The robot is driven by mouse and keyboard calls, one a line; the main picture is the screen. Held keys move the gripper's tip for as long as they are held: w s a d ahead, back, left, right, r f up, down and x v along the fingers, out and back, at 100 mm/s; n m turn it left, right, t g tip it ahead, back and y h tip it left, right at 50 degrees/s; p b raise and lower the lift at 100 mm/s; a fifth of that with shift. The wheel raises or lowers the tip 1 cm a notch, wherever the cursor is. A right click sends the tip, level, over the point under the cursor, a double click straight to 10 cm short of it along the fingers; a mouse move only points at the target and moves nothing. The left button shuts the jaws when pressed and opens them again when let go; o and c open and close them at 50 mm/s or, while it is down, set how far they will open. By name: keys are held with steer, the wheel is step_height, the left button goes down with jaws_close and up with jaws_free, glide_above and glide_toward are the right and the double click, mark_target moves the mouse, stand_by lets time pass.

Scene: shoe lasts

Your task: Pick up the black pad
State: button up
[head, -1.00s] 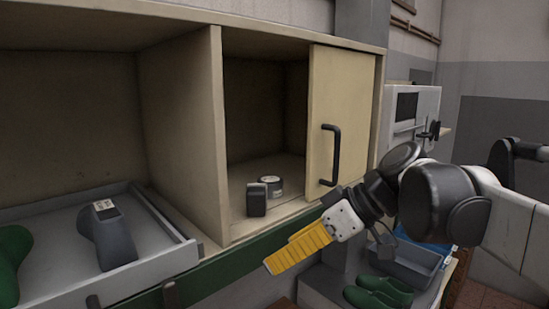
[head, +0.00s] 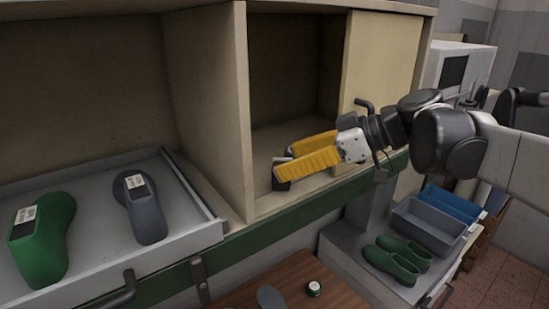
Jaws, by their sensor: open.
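The black pad (head: 281,186), a small dark upright block, stands on the floor of the open cupboard compartment near its front edge. It is mostly hidden behind my gripper's near finger, with dark parts showing at the fingertip. My gripper (head: 287,160) has two yellow ribbed fingers, spread apart and pointing left into the compartment. Its fingertips are at the black pad; I cannot tell whether they touch it or whether it stands between them. The round tin that stood behind the pad is hidden by the fingers.
A drawer (head: 190,240) at left holds green and grey shoe lasts. Below are a wooden table (head: 245,290) and a grey bin (head: 428,226) beside green shoes.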

steer(key=shift+x, duration=1.15)
steer(key=shift+w+a, duration=0.1)
steer(key=shift+w, duration=0.05)
steer(key=c, duration=1.6)
steer(key=shift+o, duration=0.2)
steer(key=shift+r, duration=0.15)
